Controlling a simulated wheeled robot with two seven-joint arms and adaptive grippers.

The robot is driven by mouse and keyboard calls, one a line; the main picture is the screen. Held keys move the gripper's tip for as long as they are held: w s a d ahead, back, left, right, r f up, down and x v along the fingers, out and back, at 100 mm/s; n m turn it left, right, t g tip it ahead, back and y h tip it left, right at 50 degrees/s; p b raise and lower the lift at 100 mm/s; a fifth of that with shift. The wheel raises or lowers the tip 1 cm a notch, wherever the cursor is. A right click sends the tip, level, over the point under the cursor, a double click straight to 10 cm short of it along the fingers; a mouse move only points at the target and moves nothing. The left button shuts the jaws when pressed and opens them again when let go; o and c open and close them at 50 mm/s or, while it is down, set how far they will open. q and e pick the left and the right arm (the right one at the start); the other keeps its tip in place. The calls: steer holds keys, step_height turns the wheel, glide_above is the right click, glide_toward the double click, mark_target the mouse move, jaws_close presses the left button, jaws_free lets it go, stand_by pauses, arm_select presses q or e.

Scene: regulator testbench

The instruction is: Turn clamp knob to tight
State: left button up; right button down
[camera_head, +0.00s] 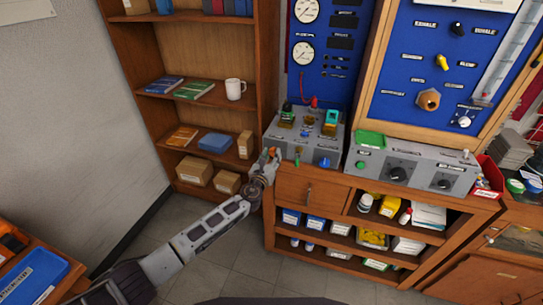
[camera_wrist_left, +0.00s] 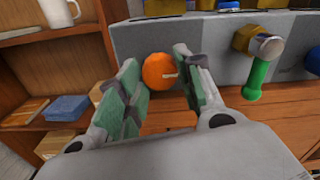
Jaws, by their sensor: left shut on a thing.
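A round orange knob (camera_wrist_left: 168,71) with a small pale pointer mark sits on the front of the grey bench unit (camera_head: 335,148), near its left end. No label that names it as the clamp knob is readable. My left gripper (camera_head: 270,158) reaches up to this front from the lower left. In the left wrist view, its two green-padded fingers (camera_wrist_left: 156,78) stand on either side of the orange knob, shut on it. In the head view the gripper mostly hides the knob. My right gripper is not in view.
Right of the orange knob, a green lever (camera_wrist_left: 258,78) hangs from a brass valve (camera_wrist_left: 258,42), and a blue knob (camera_head: 323,162) follows. A wooden bookshelf (camera_head: 262,60) with a white mug (camera_head: 235,89) stands left. The floor (camera_head: 225,250) before the bench is free.

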arm_select(q)
steer(key=shift+s+f, duration=0.1)
steer(key=shift+f, duration=0.2)
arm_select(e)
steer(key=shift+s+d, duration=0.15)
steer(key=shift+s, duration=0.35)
arm_select(q)
steer(key=o, duration=1)
steer(key=shift+o, duration=0.2)
steer(key=v, duration=1.2)
steer(key=shift+r, duration=0.2)
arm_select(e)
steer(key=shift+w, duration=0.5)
